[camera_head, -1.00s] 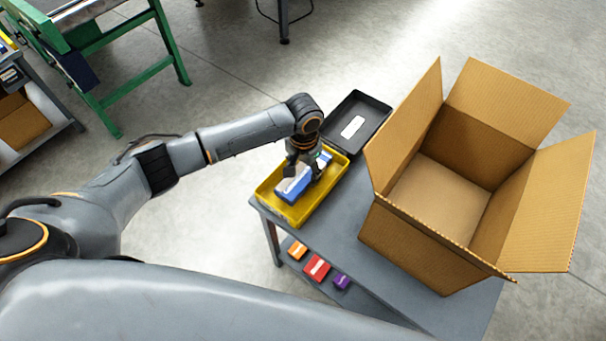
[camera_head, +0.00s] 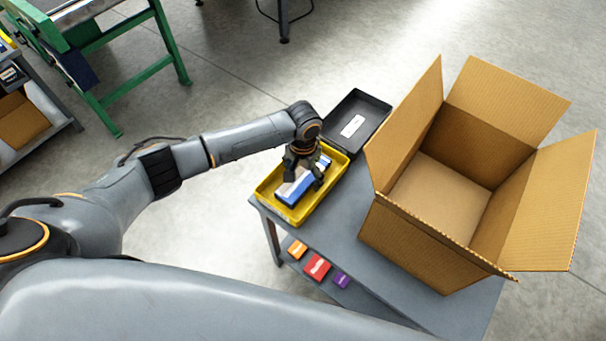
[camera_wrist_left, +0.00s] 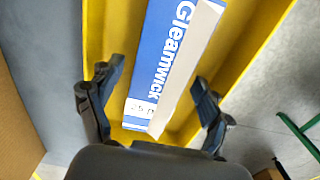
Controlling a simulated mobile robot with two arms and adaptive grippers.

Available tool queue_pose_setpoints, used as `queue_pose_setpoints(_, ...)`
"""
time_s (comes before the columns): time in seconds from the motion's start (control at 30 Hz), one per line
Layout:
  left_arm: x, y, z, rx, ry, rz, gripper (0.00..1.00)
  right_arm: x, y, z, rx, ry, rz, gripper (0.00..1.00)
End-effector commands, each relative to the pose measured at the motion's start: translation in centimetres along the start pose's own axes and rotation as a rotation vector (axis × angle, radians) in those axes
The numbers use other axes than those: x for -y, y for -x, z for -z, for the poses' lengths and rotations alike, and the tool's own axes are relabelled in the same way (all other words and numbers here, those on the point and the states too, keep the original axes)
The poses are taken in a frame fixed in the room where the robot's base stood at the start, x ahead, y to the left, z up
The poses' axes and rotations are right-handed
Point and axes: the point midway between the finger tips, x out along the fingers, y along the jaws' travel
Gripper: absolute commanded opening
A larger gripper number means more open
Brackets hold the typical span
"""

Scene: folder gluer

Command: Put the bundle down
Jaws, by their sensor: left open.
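The bundle (camera_head: 296,188) is a blue and white carton block lying in the yellow tray (camera_head: 263,188) on the grey table. In the left wrist view the bundle (camera_wrist_left: 172,62) shows the print "Gleamwick" and lies inside the yellow tray (camera_wrist_left: 262,55). My left gripper (camera_head: 304,178) is over the bundle, low in the tray. In the left wrist view its fingers (camera_wrist_left: 158,95) stand apart on either side of the bundle, with gaps beside it. The gripper hides part of the bundle in the head view. My right gripper is not in view.
An open, empty cardboard box (camera_head: 420,235) stands on the table (camera_head: 345,235) to the right. An open black tray (camera_head: 366,112) lies behind the yellow tray. Small orange, red (camera_head: 316,267) and purple boxes sit on the lower shelf. A green machine frame (camera_head: 160,60) stands at the back left.

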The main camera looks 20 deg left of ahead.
Motion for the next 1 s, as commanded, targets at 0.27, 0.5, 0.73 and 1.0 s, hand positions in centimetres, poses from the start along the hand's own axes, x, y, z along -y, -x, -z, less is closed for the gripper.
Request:
queue_pose_setpoints(0.27,0.0,4.4,0.1,-0.005,-0.002,-0.002,0.79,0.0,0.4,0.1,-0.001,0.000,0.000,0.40)
queue_pose_setpoints(0.5,0.0,9.4,0.1,-0.003,-0.001,-0.001,0.79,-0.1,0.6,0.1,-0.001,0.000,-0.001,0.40)
queue_pose_setpoints(0.73,0.0,11.8,0.1,-0.002,0.000,-0.001,0.79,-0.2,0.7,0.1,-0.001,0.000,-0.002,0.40)
queue_pose_setpoints(1.0,0.0,12.1,0.0,0.000,0.000,-0.001,0.79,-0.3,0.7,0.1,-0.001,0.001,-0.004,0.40)
